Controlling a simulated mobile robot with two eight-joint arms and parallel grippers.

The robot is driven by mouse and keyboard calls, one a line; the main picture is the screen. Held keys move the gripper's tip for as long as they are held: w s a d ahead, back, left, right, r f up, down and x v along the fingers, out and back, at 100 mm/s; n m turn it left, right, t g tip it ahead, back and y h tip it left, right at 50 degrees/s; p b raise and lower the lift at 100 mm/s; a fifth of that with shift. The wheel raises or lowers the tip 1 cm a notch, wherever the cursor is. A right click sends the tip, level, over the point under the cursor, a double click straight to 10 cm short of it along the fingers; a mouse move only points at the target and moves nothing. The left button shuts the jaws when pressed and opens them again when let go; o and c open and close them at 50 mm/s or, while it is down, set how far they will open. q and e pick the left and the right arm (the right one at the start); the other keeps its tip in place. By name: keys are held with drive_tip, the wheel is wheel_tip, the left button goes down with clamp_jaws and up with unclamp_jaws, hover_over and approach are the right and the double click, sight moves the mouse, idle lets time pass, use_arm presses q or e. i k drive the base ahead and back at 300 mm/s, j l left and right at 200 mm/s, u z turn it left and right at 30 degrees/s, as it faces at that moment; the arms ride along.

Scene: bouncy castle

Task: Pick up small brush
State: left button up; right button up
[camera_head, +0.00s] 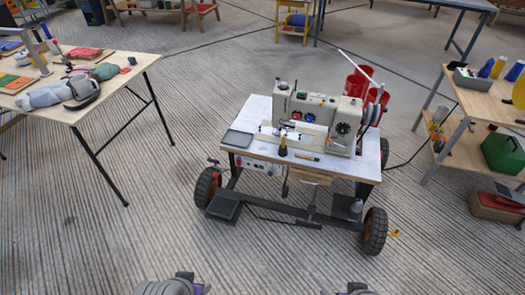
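A wheeled work table (348,170) stands ahead of me with a cream sewing machine (342,128) on it. A small, thin object with a light handle and dark end (307,157) lies near the table's front edge. It may be the small brush, but it is too small to be sure. A small upright black and yellow item (283,147) stands to its left. No gripper fingers are in view, and nothing of mine is near the table top.
A dark tray (238,139) lies on the table's left side. Pedals and wheels stick out below. A table with cloth items (130,62) stands left, and a shelf bench (480,100) stands right. The ribbed floor in front is clear.

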sight(303, 156)
drive_tip(key=u, duration=0.45)
drive_tip(key=i+l+u, duration=0.7)
drive_tip(key=l, duration=0.25)
drive_tip(key=i+l, duration=0.15)
drive_tip(key=l, duration=0.2)
drive_tip(key=i+l, duration=0.15)
drive_tip(key=l, duration=0.15)
drive_tip(key=i+l, duration=0.15)
drive_tip(key=l, duration=0.2)
drive_tip(key=u, duration=0.05)
